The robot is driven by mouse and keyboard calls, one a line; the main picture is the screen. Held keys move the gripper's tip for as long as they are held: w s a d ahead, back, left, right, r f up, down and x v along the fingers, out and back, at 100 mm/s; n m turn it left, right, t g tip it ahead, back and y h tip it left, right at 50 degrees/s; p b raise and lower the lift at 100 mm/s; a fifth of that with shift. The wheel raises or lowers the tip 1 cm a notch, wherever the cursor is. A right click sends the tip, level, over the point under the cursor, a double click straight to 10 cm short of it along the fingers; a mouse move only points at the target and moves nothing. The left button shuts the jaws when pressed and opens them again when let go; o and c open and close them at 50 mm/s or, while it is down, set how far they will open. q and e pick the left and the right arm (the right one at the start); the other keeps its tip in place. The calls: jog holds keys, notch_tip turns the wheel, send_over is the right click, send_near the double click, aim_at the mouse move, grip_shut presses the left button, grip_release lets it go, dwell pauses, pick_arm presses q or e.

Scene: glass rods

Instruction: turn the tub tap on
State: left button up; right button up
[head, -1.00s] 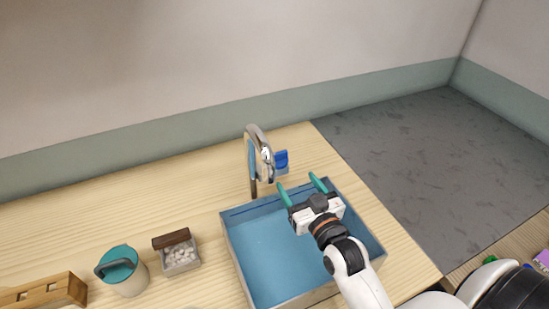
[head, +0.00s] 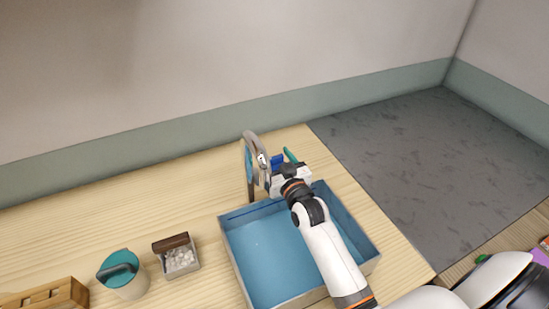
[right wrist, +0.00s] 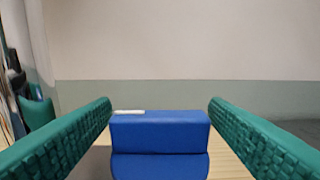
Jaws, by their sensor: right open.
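The tub tap (head: 251,158) is a curved metal spout standing at the back edge of the blue tub (head: 262,262). Its blue lever (head: 277,160) shows on the tap's right side, partly hidden by my gripper. My right gripper (head: 281,159) is at the lever with its jaws open. In the right wrist view the blue lever (right wrist: 160,132) lies between the two green fingers, with a gap on each side. A short white mark shows on its upper left. My left gripper is not in view.
A white jar with a teal lid (head: 122,272) and a small box of white pebbles (head: 180,259) stand left of the tub. A wooden block with slots (head: 50,294) is at the far left. The table's right edge lies just beyond the tub.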

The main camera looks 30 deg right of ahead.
jog(key=c, duration=1)
